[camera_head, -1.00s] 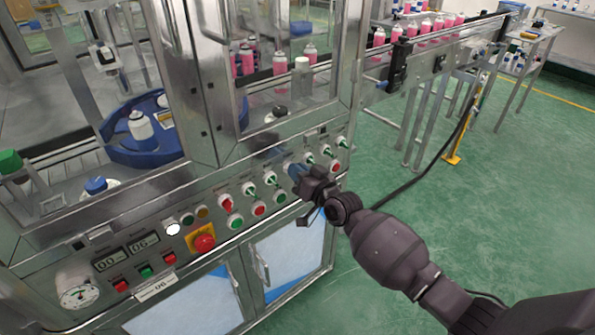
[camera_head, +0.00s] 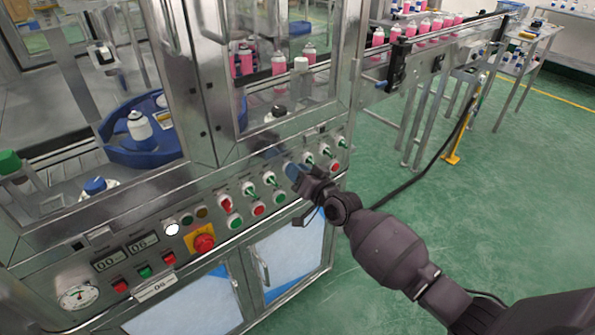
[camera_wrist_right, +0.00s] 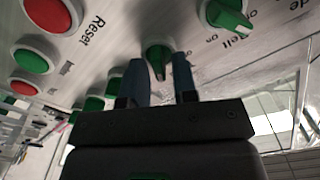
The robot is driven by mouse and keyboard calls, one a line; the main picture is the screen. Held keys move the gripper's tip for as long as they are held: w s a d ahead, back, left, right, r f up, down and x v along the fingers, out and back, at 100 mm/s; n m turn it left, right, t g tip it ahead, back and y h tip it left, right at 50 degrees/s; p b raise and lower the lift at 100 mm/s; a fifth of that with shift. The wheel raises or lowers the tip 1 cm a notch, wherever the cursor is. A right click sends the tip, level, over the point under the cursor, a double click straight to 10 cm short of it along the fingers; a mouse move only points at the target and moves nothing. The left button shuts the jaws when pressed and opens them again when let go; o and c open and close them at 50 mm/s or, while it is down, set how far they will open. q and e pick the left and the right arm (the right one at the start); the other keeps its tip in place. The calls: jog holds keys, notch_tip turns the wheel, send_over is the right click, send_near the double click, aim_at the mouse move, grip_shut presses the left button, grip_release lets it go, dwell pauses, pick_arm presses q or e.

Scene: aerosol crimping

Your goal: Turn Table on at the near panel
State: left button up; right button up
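The near panel (camera_head: 110,235) of the machine carries a row of green rotary knobs and round buttons. My right gripper (camera_head: 288,170) is at this row, hiding one knob in the head view. In the right wrist view, a green knob (camera_wrist_right: 157,58) lies between the two bluish fingertips (camera_wrist_right: 160,75), which stand apart on either side of it. I cannot tell whether they touch it. Its label is hidden or unreadable. The knob to its right (camera_wrist_right: 228,15) is beside a label that seems to read "Belt". My left gripper is not in view.
Red and green buttons, including a green one (camera_wrist_right: 30,61) near "Reset", lie close by. A red emergency stop (camera_head: 204,243) sits further left. A blue turntable (camera_head: 120,150) with a can is behind the glass. Green floor right of the machine is open.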

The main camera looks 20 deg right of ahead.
jog(key=shift+o, duration=0.5)
jog(key=p+v, duration=0.1)
jog(key=v, duration=0.9)
jog(key=shift+s, duration=0.4)
jog(key=shift+d, duration=0.15)
